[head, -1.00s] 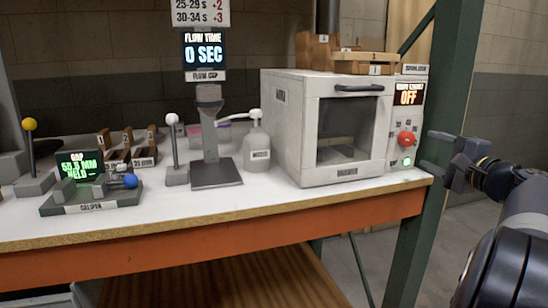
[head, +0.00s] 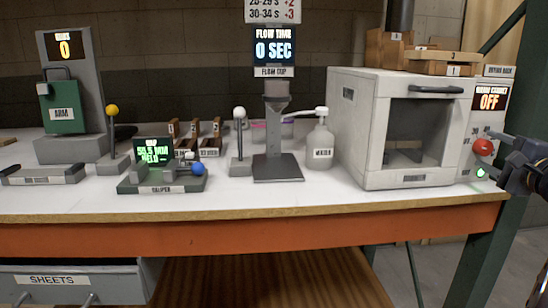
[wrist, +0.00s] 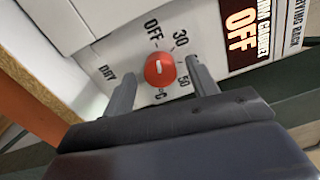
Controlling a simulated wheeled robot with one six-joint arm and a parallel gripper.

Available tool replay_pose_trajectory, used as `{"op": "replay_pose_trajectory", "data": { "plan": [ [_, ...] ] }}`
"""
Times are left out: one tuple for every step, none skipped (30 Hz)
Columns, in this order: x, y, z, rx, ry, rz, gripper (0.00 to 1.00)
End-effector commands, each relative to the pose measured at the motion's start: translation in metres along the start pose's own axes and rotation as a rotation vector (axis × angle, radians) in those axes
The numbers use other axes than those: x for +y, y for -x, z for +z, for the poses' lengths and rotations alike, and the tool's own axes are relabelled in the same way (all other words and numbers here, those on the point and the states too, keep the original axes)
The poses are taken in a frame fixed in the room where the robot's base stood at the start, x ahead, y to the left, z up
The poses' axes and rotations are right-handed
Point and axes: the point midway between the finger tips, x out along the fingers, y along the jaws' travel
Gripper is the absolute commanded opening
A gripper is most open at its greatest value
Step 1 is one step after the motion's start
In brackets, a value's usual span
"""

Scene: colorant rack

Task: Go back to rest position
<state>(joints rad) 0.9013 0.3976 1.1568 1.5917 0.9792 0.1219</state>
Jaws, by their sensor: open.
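My gripper (head: 508,164) is at the right edge of the head view, in front of the cabinet's control panel. In the wrist view my gripper (wrist: 163,95) is open, with its two fingers apart on either side of the red knob (wrist: 160,69). I cannot tell whether either finger touches the knob. The red knob (head: 483,147) also shows in the head view, above a lit green button (head: 480,173). The panel display (head: 491,98) reads OFF. The white cabinet (head: 360,135) has its door closed.
The workbench (head: 270,203) holds a flow cup stand (head: 277,140), a white bottle (head: 320,150), a caliper (head: 160,185) and a green device (head: 62,107). A green post (head: 490,245) stands at the right bench end. A sheets drawer (head: 70,280) is below left.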

Motion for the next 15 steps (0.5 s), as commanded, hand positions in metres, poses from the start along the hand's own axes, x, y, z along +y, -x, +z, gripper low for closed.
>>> {"op": "replay_pose_trajectory", "data": {
  "plan": [
    [0.002,0.001,0.0,0.0,0.014,-0.001,0.55],
    [0.002,0.001,0.0,0.0,0.025,-0.001,0.55],
    [0.0,0.004,-0.001,0.001,0.034,-0.001,0.55],
    [-0.001,0.01,-0.001,0.003,0.032,-0.001,0.55],
    [-0.002,0.015,-0.001,0.004,0.031,-0.001,0.55],
    [-0.001,0.022,-0.001,0.003,0.031,0.0,0.55],
    [-0.002,0.028,-0.001,0.004,0.032,0.0,0.55],
    [-0.002,0.034,-0.001,0.005,0.032,0.0,0.55],
    [-0.002,0.042,-0.001,0.004,0.031,0.001,0.55],
    [-0.002,0.048,-0.001,0.005,0.031,0.0,0.55],
    [-0.002,0.054,-0.001,0.004,0.031,0.0,0.55],
    [-0.002,0.062,-0.001,0.005,0.031,0.0,0.55],
    [-0.001,0.068,-0.001,0.004,0.031,0.0,0.55],
    [-0.002,0.073,-0.001,0.004,0.031,0.0,0.55],
    [-0.002,0.08,-0.001,0.004,0.03,0.0,0.55]
  ]
}}
